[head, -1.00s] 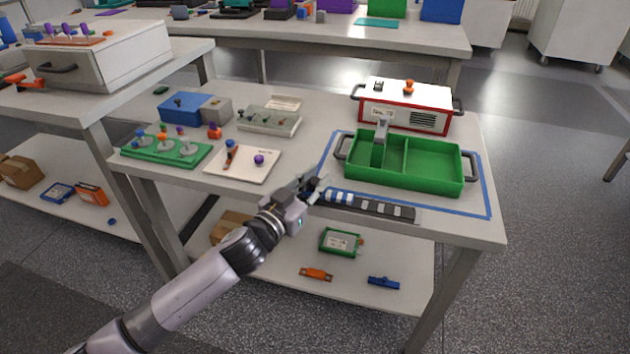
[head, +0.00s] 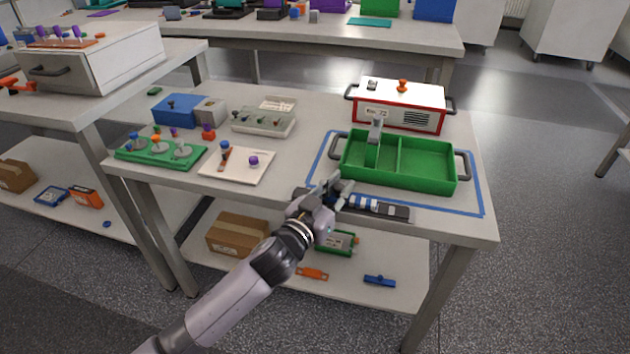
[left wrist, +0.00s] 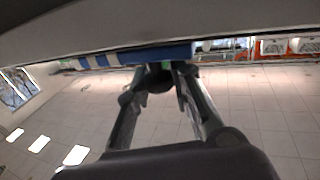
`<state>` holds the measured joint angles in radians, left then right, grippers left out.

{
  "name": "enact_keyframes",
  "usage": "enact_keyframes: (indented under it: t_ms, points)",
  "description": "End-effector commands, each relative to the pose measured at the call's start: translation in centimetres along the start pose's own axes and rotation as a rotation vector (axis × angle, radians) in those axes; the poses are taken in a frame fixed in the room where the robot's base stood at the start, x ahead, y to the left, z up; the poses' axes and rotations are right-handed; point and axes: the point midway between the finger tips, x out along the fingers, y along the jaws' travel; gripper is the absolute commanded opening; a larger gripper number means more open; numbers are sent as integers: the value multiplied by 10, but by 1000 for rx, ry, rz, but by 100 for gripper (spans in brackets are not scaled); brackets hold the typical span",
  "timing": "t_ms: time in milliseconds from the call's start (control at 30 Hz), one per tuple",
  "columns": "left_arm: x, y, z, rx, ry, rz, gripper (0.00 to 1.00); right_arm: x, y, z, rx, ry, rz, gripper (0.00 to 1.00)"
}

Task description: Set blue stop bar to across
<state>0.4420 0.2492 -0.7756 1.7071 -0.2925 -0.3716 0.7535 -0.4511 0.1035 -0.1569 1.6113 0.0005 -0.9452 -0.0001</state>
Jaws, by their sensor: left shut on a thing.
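In the left wrist view the blue and white bar (left wrist: 150,54) runs across the top, at the fingertips (left wrist: 162,76). My right gripper is not in view.
A green two-part tray (head: 430,182) stands just behind the bar, inside a blue taped outline. A white board with knobs (head: 237,167) lies left of my gripper. A red and white box (head: 400,104) stands behind the tray. The lower shelf holds a cardboard box (head: 235,233).

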Motion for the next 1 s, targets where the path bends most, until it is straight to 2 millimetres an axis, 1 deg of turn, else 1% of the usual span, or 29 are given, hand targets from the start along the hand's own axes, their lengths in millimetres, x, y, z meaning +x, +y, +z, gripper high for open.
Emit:
enact_keyframes:
  t_ms: [33, 100, 200, 300, 433, 733, 767, 1000]
  points:
    - [4, 15, 1, -10, -2, 3, 0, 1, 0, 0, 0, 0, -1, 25]
    - [9, 30, 0, -9, 0, 3, 0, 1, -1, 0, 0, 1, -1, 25]
    - [15, 48, 2, -8, -2, 1, 0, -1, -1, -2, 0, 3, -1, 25]
    - [19, 60, 1, -5, -2, 0, 0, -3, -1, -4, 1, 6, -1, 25]
    - [22, 67, 1, -3, -4, -1, 0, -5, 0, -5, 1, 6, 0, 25]
    - [22, 69, 1, -4, -3, 3, 0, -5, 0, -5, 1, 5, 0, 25]
    - [22, 70, 1, -4, -3, 3, 22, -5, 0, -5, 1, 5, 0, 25]
    - [22, 68, 1, -2, -3, 2, 38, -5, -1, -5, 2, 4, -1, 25]
